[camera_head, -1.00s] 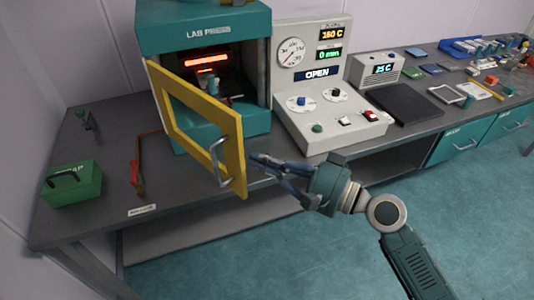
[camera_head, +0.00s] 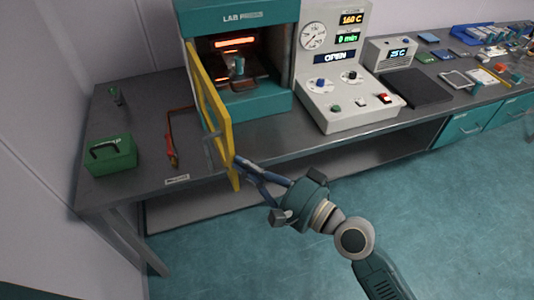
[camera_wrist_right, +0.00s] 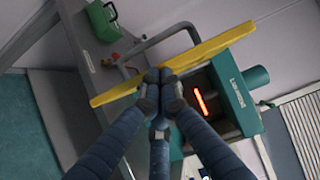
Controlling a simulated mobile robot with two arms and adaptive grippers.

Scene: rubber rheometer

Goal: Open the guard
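The guard is a yellow frame (camera_head: 227,128) hinged at the left of the teal lab press (camera_head: 262,106). It stands swung out from the press, seen nearly edge-on, with the press opening and its glowing heater exposed. Its grey handle (camera_head: 210,152) is on the outer face, on the left. In the right wrist view the guard (camera_wrist_right: 216,44) crosses the picture, with the handle (camera_wrist_right: 150,46) beyond it. My right gripper (camera_head: 240,163) has its fingertips together at the guard's inner side, seemingly touching it; they (camera_wrist_right: 166,76) are not around the handle. My left gripper is not in view.
A control panel (camera_head: 345,112) reading OPEN stands right of the press. A green box (camera_head: 110,156) and a red-handled tool (camera_head: 171,150) are on the bench (camera_head: 140,115) to the left. The bench around the guard's left is largely clear.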

